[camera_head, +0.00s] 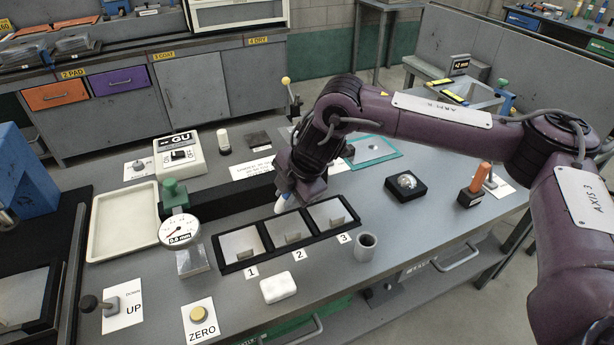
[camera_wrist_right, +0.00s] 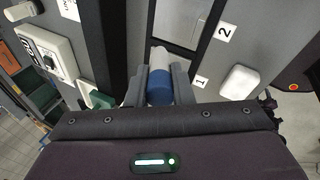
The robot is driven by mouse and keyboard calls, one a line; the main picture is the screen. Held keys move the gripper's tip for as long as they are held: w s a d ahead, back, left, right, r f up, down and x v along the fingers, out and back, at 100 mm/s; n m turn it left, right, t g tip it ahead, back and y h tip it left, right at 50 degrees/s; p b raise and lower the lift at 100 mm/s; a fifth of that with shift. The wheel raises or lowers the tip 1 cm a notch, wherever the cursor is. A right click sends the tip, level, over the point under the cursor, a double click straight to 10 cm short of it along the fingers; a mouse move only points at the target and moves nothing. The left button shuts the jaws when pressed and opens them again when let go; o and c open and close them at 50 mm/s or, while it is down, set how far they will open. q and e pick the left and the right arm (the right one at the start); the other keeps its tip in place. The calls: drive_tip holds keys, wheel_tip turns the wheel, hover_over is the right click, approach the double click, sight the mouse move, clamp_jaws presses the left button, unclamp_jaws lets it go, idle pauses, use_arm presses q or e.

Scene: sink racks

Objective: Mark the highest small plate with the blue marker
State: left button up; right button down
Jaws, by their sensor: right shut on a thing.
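My right gripper (camera_head: 294,188) is shut on a blue-and-white marker (camera_head: 284,203). The right wrist view shows the marker's blue part (camera_wrist_right: 159,90) between the fingers (camera_wrist_right: 158,76), with its white end pointing away. The marker hangs over the back edge of a black tray. The tray holds three small grey plates in separate compartments: plate 1 (camera_head: 240,245), plate 2 (camera_head: 290,231) and plate 3 (camera_head: 327,216). I cannot tell which plate is highest. I cannot tell if the marker touches anything. My left gripper is in neither view.
A dial gauge (camera_head: 180,231) reading 0.0 mm stands left of the tray. A ZERO button (camera_head: 202,313), an UP/DOWN lever (camera_head: 108,305), a white block (camera_head: 278,288) and a grey cup (camera_head: 366,246) are in front. A cream tray (camera_head: 101,243) is at left.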

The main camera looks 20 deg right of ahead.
drive_tip(key=shift+w+d+n+y+p, duration=0.15)
drive_tip(key=shift+d+n+y+p, duration=0.25)
drive_tip(key=shift+d+n, duration=0.3)
use_arm(q)
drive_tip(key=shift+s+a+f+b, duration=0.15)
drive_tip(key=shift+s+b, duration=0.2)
drive_tip(key=shift+b, duration=0.1)
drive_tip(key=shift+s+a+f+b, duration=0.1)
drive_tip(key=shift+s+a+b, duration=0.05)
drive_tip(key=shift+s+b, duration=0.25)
use_arm(e)
drive_tip(key=shift+w+d+f+n+g+y, duration=0.2)
drive_tip(key=shift+d+f+n+y, duration=0.2)
drive_tip(key=shift+d+f+n, duration=0.45)
drive_tip(key=shift+w+d+f+n+g+y, duration=0.15)
drive_tip(key=shift+w+d+f+n+y, duration=0.3)
drive_tip(key=shift+f, duration=0.75)
drive_tip(key=shift+d+f+n+g+y, duration=0.15)
drive_tip(key=shift+d+f+n+y, duration=0.25)
drive_tip(key=shift+f+n, duration=0.55)
use_arm(q)
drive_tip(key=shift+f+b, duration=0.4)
drive_tip(key=shift+b, duration=0.05)
use_arm(e)
drive_tip(key=shift+f, duration=0.7)
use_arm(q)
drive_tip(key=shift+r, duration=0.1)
use_arm(e)
drive_tip(key=shift+s+f, duration=0.1)
